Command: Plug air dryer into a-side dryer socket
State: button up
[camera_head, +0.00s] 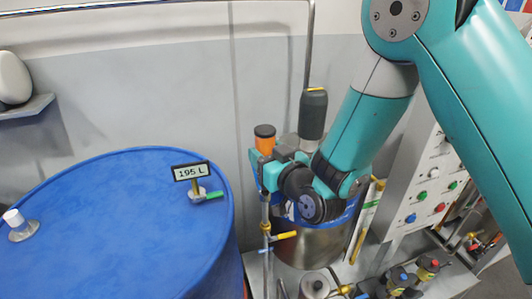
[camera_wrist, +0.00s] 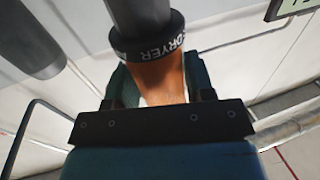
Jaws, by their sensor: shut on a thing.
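The air dryer (camera_wrist: 160,77) has an orange body and a dark upper part with a black ring lettered "DRYER". My gripper (camera_wrist: 158,92) is shut around the orange body, one finger on each side. In the head view the dryer (camera_head: 264,141) shows as an orange piece with a black top, upright at the left of my gripper (camera_head: 266,168). Its lower end is hidden by the gripper. I cannot pick out the a-side dryer socket for certain in either view.
A large blue drum (camera_head: 110,235) with a "195 L" sign (camera_head: 191,171) stands at left. A dark grey cylinder (camera_head: 313,112) stands close behind my gripper, above a metal vessel (camera_head: 300,248). A button panel (camera_head: 425,190) and valves (camera_head: 405,280) are at right.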

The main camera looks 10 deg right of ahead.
jog(key=shift+f, duration=0.15)
dwell(0.5)
jog(key=shift+f+b, duration=0.35)
jog(key=shift+b, duration=0.15)
jog(key=shift+f+b, duration=0.9)
jog(key=shift+f, duration=0.05)
jog(key=o, duration=1.1)
jog(key=shift+c, duration=0.2)
